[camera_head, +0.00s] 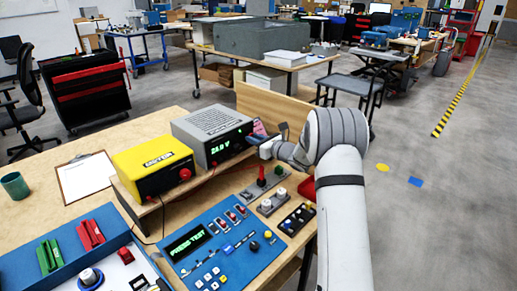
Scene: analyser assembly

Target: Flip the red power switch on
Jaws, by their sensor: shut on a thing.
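The grey power supply (207,124) stands on the bench with a lit green display reading about 24.0 V. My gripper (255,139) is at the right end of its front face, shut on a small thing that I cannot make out. A pinkish patch (259,128) shows just behind the gripper. A red upright lever (262,174) stands on a small panel below and in front of my gripper, apart from it. I cannot tell for sure which red part is the power switch; one at the supply may be hidden by the gripper.
A yellow meter box (151,163) with a red knob stands left of the supply. A blue control panel (220,247) lies in front, its display reading PRESS TEST. Small switch panels (272,203) sit right of it. A clipboard (86,177) and green cup (14,184) are at left.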

